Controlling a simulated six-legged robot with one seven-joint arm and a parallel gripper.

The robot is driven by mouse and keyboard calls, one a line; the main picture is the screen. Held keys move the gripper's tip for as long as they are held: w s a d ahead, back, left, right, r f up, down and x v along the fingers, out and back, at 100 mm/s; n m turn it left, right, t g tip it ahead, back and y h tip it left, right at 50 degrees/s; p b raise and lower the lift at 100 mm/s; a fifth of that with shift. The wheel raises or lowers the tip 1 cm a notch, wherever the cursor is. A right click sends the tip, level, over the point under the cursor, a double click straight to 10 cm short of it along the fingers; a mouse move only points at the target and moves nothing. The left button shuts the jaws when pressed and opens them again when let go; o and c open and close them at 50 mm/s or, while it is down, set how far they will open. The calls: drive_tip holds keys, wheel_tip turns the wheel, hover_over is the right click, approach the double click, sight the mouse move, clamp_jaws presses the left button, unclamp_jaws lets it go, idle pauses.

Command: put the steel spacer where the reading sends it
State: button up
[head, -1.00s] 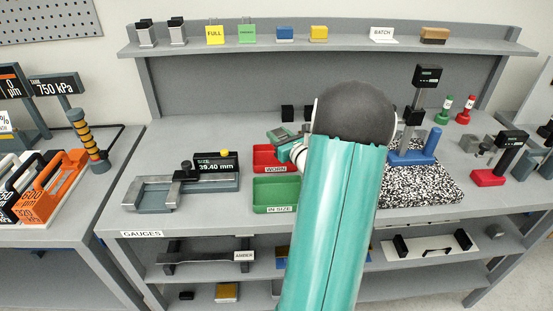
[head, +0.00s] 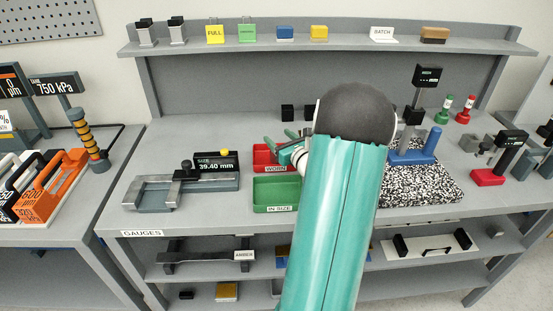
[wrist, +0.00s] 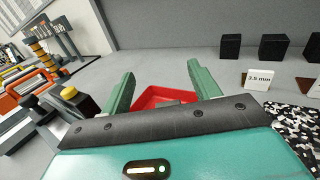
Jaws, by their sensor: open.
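My gripper (wrist: 160,72) is open, its two green fingers spread over the red tray (wrist: 150,94). In the head view my gripper (head: 280,138) is at the back of the red tray marked WORN (head: 262,156), partly hidden by my arm. A small grey piece (wrist: 169,103), possibly the steel spacer, shows in the red tray between the fingers, mostly hidden by my gripper's body. The green tray marked IN SIZE (head: 276,190) is in front and looks empty. The bench gauge display (head: 216,164) reads 39.40 mm, and no spacer shows between its jaws.
The grey gauge (head: 160,192) stands left of the trays. Black blocks (wrist: 273,47) and a 3.5 mm card (wrist: 259,78) are at the back right. A blue stand (head: 412,150) is on the speckled plate (head: 430,185) to the right.

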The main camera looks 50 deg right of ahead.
drive_tip(key=v, duration=1.3)
drive_tip(key=shift+s+r, duration=0.1)
